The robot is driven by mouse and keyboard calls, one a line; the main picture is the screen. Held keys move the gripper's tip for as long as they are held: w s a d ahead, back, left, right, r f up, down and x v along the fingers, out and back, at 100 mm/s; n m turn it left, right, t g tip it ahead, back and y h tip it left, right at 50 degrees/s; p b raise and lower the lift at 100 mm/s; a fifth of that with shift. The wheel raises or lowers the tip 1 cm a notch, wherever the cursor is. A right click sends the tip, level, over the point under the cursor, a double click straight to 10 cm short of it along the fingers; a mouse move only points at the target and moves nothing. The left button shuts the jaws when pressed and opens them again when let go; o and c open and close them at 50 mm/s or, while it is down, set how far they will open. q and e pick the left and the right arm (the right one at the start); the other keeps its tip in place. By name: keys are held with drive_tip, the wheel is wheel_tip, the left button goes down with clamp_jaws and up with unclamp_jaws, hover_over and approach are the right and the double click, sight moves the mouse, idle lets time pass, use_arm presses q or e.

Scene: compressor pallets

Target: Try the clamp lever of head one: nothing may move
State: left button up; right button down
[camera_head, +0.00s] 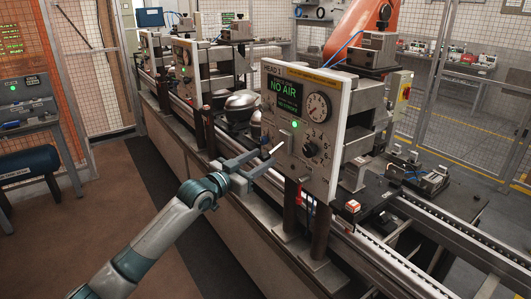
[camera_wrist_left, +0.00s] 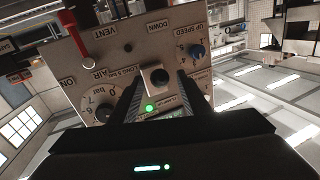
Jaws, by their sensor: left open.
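The head one panel (camera_head: 330,170) is upright on its posts; its display (camera_head: 284,95) reads NO AIR and a green lamp (camera_head: 294,124) is lit. A short lever (camera_head: 277,148) with a pale end sticks out at the panel's left side. My left gripper (camera_head: 270,158) is open, its fingers reaching toward this lever. My right gripper is not in view.
The panel also carries a round gauge (camera_head: 317,106), a black dial (camera_head: 309,149) and a red handle (camera_head: 298,192) low down. Rails (camera_head: 400,255) run along the line at right. More heads (camera_head: 187,65) stand behind. The floor (camera_head: 185,275) beside the line is clear.

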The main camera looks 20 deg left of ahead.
sight(273, 151)
use_arm(q)
drive_tip(key=shift+x, duration=1.35)
clamp_jaws()
